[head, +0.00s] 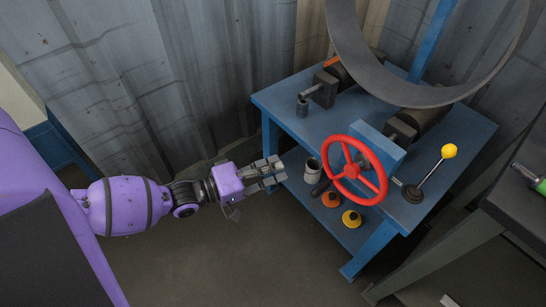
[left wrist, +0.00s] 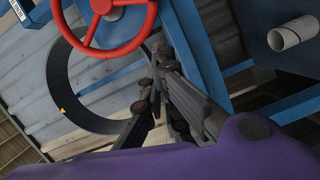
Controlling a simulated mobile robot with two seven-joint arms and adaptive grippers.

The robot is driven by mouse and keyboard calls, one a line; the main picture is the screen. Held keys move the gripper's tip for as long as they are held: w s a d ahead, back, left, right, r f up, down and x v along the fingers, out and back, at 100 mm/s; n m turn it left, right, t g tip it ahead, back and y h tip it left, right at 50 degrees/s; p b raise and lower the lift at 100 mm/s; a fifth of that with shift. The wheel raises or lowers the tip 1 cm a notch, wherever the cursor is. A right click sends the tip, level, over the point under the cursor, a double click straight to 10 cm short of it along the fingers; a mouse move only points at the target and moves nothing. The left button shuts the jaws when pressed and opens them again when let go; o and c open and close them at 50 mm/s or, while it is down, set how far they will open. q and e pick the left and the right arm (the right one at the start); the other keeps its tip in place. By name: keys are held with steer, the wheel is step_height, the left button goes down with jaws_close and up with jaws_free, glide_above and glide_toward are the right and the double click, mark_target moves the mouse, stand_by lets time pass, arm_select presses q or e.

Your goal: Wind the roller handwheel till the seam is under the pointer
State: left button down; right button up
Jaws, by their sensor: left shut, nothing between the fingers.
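The red handwheel (head: 352,170) stands tilted at the front of the blue roller stand. Its rim also shows at the top of the left wrist view (left wrist: 112,50). A large dark pipe ring (head: 368,68) stands above the dark rollers (head: 424,121). In the left wrist view the ring (left wrist: 78,112) carries a small yellow mark (left wrist: 63,110); I cannot tell whether this is the seam or the pointer. My left gripper (head: 280,171) is shut and empty, left of the handwheel and apart from it. My right gripper is out of view.
A lever with a yellow knob (head: 449,151) rises right of the wheel. A grey cup (head: 312,170), an orange cone (head: 330,200) and a yellow cone (head: 351,219) are on the lower shelf. A dark table (head: 520,205) stands at right. The floor in front is clear.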

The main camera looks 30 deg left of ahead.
arm_select(q)
steer(key=w+d+f, duration=0.1)
steer(key=w+d, duration=0.3)
steer(key=d, duration=0.3)
steer(key=shift+w+d+f, duration=0.15)
steer(key=shift+f, duration=0.1)
